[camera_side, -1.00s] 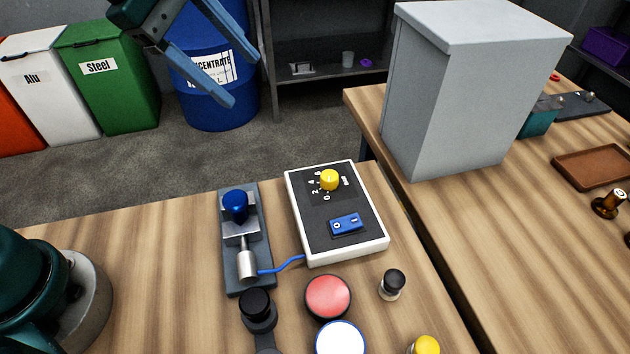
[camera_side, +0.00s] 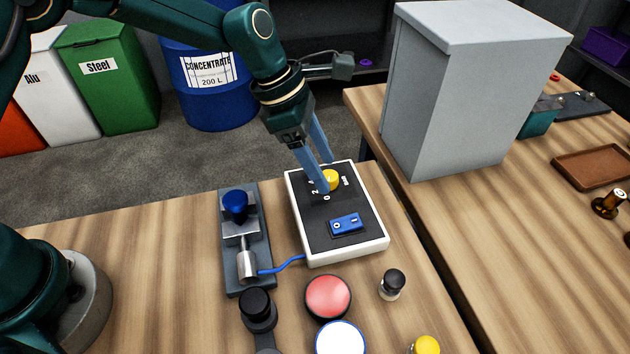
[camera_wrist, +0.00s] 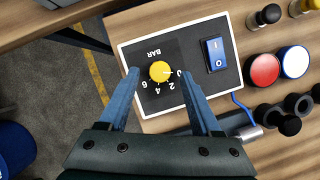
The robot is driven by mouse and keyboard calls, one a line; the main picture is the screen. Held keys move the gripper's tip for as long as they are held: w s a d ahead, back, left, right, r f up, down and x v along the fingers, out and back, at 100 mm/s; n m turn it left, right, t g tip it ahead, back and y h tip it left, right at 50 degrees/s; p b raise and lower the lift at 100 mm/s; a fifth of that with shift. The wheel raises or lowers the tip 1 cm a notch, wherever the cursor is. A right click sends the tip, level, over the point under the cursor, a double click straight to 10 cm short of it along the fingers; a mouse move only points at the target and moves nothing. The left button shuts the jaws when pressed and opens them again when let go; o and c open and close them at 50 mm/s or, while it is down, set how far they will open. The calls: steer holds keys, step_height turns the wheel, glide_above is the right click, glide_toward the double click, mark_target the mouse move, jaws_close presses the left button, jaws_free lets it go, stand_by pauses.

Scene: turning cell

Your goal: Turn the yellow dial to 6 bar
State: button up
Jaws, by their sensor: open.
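The yellow dial (camera_side: 332,179) sits on the black face of a white-framed control box (camera_side: 313,256). In the wrist view the dial (camera_wrist: 160,70) has printed numbers 0, 2, 4, 6 and the word BAR around it. A small light mark on the dial seems to face the 0. My gripper (camera_side: 326,176) is open, its blue fingers reaching down at the dial. In the wrist view the fingers of my gripper (camera_wrist: 159,75) lie on either side of the dial with gaps visible. The side view hides part of the dial and scale behind a finger.
A blue rocker switch (camera_side: 346,223) is on the same box. A fixture with a blue knob (camera_side: 235,205) stands left of it, joined by a blue cable. A red button (camera_side: 328,296) and black knobs are in front. A grey cabinet (camera_side: 440,110) stands to the right.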

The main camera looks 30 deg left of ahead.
steer(key=shift+w+d+f, duration=0.1)
steer(key=shift+d+f, duration=0.1)
steer(key=shift+f, duration=0.35)
steer(key=shift+c, duration=0.3)
jaws_close()
steer(key=m, duration=0.1)
steer(key=m+g, duration=0.1)
steer(key=m, duration=0.1)
steer(key=shift+w+m, duration=0.2)
steer(key=shift+m, duration=0.1)
steer(key=shift+w+m+g, duration=0.15)
steer(key=shift+m+g, duration=0.75)
steer(key=shift+m, duration=1.4)
